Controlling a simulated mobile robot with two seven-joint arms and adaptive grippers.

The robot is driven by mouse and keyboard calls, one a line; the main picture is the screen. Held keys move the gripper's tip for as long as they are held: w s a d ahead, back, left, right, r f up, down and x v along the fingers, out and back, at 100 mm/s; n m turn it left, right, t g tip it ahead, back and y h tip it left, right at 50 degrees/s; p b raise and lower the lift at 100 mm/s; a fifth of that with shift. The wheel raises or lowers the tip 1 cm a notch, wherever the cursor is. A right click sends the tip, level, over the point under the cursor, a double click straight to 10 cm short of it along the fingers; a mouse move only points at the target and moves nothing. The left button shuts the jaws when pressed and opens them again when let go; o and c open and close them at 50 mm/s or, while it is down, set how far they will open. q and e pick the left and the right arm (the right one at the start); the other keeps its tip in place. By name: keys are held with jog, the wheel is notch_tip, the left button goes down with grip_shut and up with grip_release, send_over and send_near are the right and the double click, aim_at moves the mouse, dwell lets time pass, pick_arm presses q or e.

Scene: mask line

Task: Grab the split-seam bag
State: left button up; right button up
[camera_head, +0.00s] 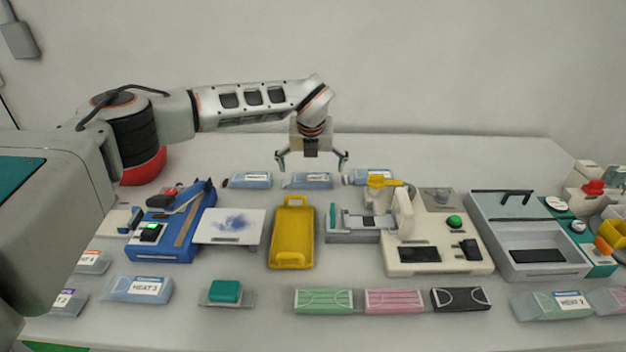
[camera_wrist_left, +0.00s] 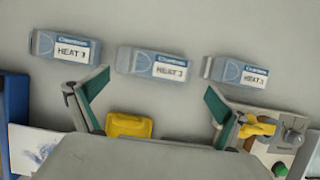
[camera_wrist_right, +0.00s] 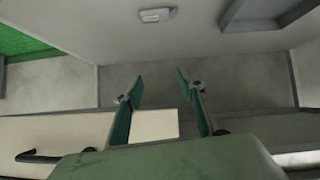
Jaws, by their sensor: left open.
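Three blue-grey bags with white labels lie in a row at the back of the table: left bag (camera_head: 249,180), middle bag (camera_head: 307,181) and right bag (camera_head: 368,177). The left wrist view also shows the left bag (camera_wrist_left: 65,47), middle bag (camera_wrist_left: 152,63) and right bag (camera_wrist_left: 236,72). I cannot tell which has a split seam. My left gripper (camera_head: 312,164) is open and empty above the middle bag, its fingertips (camera_wrist_left: 157,84) either side of that bag's lower edge in the wrist view. My right gripper (camera_wrist_right: 160,78) is open and empty, away from the bags.
A yellow tray (camera_head: 293,235), a blue sealing device (camera_head: 170,230), a cream machine (camera_head: 440,240) and a grey bin (camera_head: 530,250) stand in front of the bags. Packed masks (camera_head: 394,301) and more bags (camera_head: 140,289) line the front edge. The table behind the bags is clear.

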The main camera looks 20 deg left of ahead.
aim_at(313, 177)
pick_arm(q)
jog(key=x, duration=0.5)
jog(key=shift+w, duration=0.35)
jog(key=c, duration=1)
